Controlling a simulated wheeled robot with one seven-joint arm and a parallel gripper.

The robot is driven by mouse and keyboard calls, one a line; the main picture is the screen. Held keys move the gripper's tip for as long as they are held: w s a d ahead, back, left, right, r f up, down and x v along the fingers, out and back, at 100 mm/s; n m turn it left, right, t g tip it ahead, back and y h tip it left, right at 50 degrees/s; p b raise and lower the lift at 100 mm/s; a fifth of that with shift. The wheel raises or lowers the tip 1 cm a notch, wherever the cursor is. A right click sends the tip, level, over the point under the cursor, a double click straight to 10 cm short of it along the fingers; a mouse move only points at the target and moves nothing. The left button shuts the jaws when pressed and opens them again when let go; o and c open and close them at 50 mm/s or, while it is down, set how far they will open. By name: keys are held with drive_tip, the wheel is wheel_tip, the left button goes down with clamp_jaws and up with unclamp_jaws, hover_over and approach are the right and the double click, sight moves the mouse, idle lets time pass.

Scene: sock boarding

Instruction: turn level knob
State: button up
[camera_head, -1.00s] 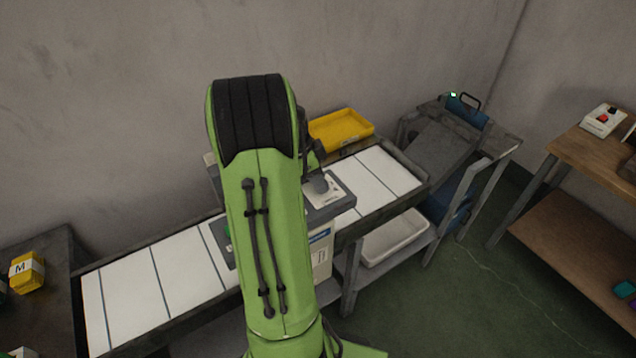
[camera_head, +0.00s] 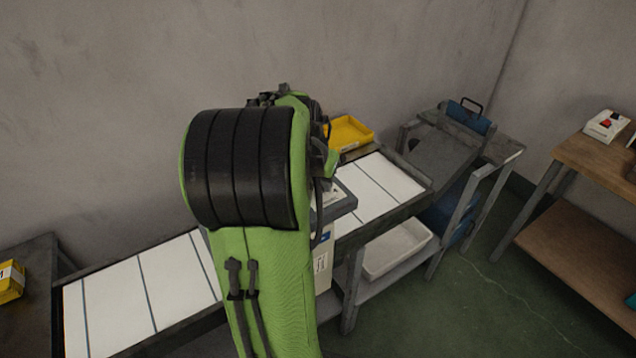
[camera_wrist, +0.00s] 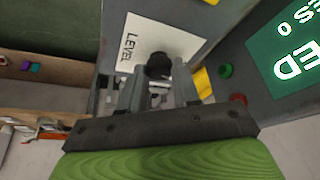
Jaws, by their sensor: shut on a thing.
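The level knob (camera_wrist: 158,66) is a small dark round knob on a white plate marked LEVEL (camera_wrist: 185,42), seen in the wrist view. My gripper (camera_wrist: 158,88) has its two grey fingers on either side of the knob and is shut on it. In the head view my green and black arm covers most of the machine and hides both the knob and my gripper. Part of the machine's grey top (camera_head: 340,203) shows just right of the arm.
In the wrist view a green button (camera_wrist: 225,71), a red button (camera_wrist: 238,99) and a lit green display (camera_wrist: 290,50) are beside the plate. In the head view a white-topped conveyor (camera_head: 118,298) runs past the machine, with a yellow tray (camera_head: 350,131) behind it.

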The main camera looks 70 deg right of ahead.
drive_tip(key=shift+s+n+t+b, duration=0.1)
drive_tip(key=shift+n+t+b, duration=0.25)
drive_tip(key=shift+n, duration=0.75)
drive_tip(key=o, duration=1)
drive_tip(key=shift+o, duration=0.2)
drive_tip(key=p+v, duration=0.4)
drive_tip(key=v, duration=1.1)
drive_tip(key=shift+r, duration=0.4)
drive_tip(key=shift+s, duration=0.15)
